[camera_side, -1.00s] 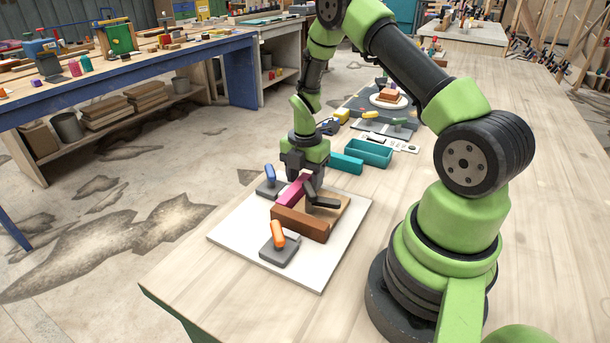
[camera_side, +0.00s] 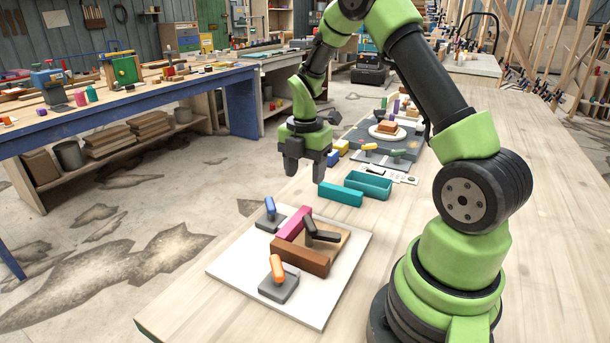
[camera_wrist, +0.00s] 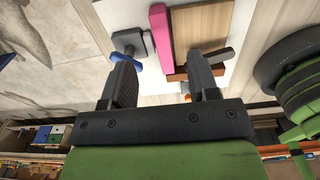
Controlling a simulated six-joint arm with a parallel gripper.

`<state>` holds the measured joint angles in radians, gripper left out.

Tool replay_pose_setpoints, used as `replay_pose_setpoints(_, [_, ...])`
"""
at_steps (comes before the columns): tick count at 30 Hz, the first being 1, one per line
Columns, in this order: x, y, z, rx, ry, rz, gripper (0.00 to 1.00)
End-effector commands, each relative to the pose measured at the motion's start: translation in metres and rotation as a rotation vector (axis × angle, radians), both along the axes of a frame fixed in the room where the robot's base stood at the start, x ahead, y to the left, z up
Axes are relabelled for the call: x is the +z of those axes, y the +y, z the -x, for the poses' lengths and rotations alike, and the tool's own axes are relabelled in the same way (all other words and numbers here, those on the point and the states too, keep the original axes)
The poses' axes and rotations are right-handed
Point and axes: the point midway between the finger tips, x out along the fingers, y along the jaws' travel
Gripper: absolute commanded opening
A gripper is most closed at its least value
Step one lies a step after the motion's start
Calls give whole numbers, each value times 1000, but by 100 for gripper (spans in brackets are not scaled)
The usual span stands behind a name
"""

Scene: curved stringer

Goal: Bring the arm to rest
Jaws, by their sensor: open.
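My gripper (camera_side: 305,168) hangs in the air above and behind the white board, with its two dark fingers apart and nothing between them. In the wrist view its fingers (camera_wrist: 162,85) are spread, and the board lies beyond them. On the white board (camera_side: 235,262) are a pink bar (camera_side: 294,225), a brown bar (camera_side: 300,257) and a light wood piece (camera_side: 328,246). A dark clamp-like part (camera_side: 320,234) rests at the wood piece. A blue-handled clamp (camera_side: 270,211) and an orange-handled clamp (camera_side: 278,272) stand beside the bars.
A teal block (camera_side: 340,194) and a teal open bin (camera_side: 369,183) lie behind the board. Further back are a grey mat with a white turntable (camera_side: 387,132) and yellow-handled tools. A blue-edged bench (camera_side: 120,110) stands at left. The space around my gripper is clear.

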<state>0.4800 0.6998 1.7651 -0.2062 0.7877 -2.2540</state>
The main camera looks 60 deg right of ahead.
Motion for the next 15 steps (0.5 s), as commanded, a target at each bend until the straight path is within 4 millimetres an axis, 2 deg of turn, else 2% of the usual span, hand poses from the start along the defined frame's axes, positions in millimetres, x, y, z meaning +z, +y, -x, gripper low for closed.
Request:
replay_pose_setpoints(5, [1, 1, 0, -6, -3, 1, 55])
replay_pose_setpoints(8, [15, 8, -1, -67, -26, 6, 55])
replay_pose_setpoints(11, [44, 24, -1, -217, -81, 8, 55])
replay_pose_setpoints(15, [97, 60, 10, -532, -192, -29, 55])
